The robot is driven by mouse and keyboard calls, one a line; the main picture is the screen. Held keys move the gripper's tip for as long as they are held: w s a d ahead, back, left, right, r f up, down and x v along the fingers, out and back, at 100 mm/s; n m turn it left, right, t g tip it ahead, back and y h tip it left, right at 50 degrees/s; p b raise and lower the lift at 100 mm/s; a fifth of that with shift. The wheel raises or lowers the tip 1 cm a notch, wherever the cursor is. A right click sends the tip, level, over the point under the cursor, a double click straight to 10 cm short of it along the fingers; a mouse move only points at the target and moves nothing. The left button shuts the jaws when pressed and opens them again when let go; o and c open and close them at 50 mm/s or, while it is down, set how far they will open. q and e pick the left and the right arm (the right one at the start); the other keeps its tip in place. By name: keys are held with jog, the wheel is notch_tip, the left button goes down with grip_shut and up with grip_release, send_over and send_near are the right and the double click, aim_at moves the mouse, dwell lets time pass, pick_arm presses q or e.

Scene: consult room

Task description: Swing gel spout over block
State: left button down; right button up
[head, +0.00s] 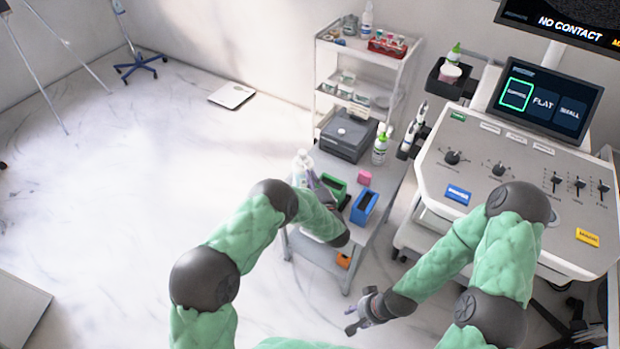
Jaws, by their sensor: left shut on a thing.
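My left gripper (318,187) is over the left side of the small grey table (370,245). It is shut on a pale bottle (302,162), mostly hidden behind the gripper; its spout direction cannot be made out. A small pink block (365,177) sits on the table, to the right of the gripper and apart from it. Another bottle with a green cap (380,147) stands upright further back. My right gripper (357,318) is low in front of the table, its fingers apart and empty.
A green holder (335,187) and a blue holder (364,207) stand on the table by my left gripper. A grey box (348,135) is behind. The ultrasound console (480,165) is to the right. A shelf cart (368,62) is at the back.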

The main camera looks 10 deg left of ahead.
pick_arm(q)
jog(key=shift+r, duration=0.1)
jog(key=c, duration=1.4)
grip_release()
jog(key=shift+a, duration=0.1)
jog(key=v, duration=1.2)
